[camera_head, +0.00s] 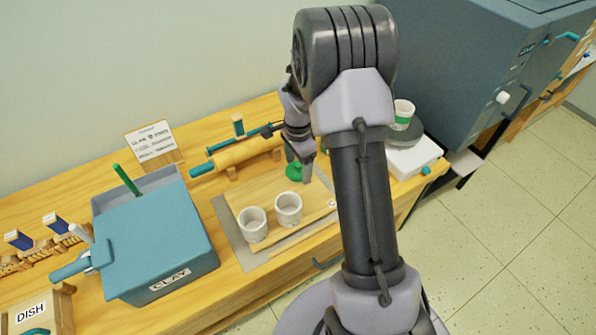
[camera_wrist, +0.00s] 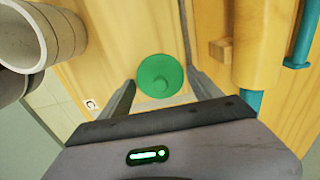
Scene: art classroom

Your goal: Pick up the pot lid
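The pot lid is a green disc with a small round knob. In the head view the lid (camera_head: 294,172) lies at the back right of the wooden board, partly hidden by my gripper (camera_head: 304,168). In the wrist view the lid (camera_wrist: 160,76) shows whole, between and just beyond the tips of my gripper (camera_wrist: 160,84). The fingers are spread apart, with nothing held between them. I cannot tell the exact height of the fingers above the lid.
Two white cups (camera_head: 253,224) (camera_head: 288,209) stand on the board (camera_head: 262,190) in front of the lid. A rolling pin (camera_head: 245,153) lies on a rack behind. A blue clay bin (camera_head: 155,243) is at left, and a white scale (camera_head: 412,157) with a cup at right.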

